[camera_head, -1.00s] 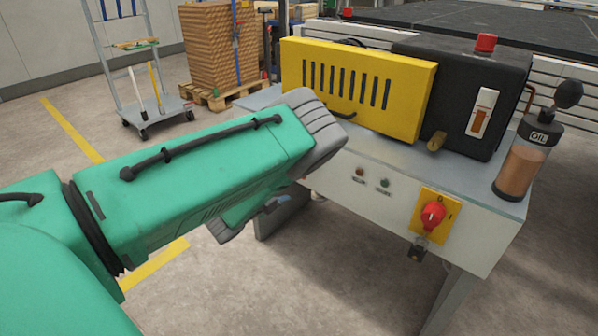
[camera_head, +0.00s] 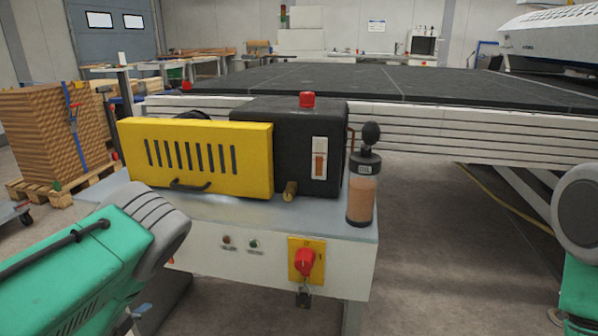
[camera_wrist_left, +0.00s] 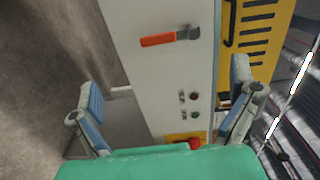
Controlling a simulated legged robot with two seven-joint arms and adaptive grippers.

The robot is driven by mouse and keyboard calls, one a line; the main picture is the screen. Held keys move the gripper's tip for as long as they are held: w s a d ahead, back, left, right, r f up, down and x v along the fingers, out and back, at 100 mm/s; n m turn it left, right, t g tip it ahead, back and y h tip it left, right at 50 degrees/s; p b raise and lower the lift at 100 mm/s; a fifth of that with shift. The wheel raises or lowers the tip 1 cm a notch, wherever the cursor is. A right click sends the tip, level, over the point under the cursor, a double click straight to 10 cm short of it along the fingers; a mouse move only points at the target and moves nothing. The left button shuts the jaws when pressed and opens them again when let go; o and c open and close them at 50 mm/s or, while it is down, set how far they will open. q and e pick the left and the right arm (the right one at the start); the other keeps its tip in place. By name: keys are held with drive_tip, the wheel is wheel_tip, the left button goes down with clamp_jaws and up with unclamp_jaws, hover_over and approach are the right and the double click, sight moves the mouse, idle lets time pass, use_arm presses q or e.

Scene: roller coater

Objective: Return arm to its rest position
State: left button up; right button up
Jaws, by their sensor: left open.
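My left arm (camera_head: 85,262) comes in at the lower left of the head view, beside the front left corner of the machine table. My left gripper (camera_wrist_left: 165,103) is open and empty in the left wrist view, its two fingers wide apart in front of the white machine panel. In the head view its fingers are mostly hidden below the arm. Part of my right arm (camera_head: 583,225) shows at the right edge of the head view; its gripper is out of the picture.
The machine table (camera_head: 205,208) carries a yellow cover (camera_head: 195,180), a black box (camera_head: 250,112) and an oil bottle (camera_head: 362,195). A red rotary switch (camera_head: 305,261) is on its front. A red handle (camera_wrist_left: 160,39) shows in the wrist view.

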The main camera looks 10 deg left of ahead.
use_arm(q)
drive_tip(key=s+d+f+n+g+y, duration=0.1)
drive_tip(key=s+d+f+n+g, duration=0.55)
drive_tip(key=s, duration=0.45)
drive_tip(key=s+d+f+n+g+y, duration=0.1)
drive_tip(key=s+d+f+n+g, duration=0.4)
drive_tip(key=s+f+n+g, duration=0.4)
drive_tip(key=s+d+r+n+g+h, duration=0.25)
drive_tip(key=s+d, duration=0.35)
drive_tip(key=s, duration=0.4)
wheel_tip(320, 180, up, 12)
drive_tip(key=t+p, duration=0.1)
drive_tip(key=p, duration=1.2)
drive_tip(key=shift+a+r+m+y, duration=0.25)
drive_tip(key=shift+m+y, duration=0.05)
drive_tip(key=shift+y, duration=0.15)
drive_tip(key=shift+w, duration=0.1)
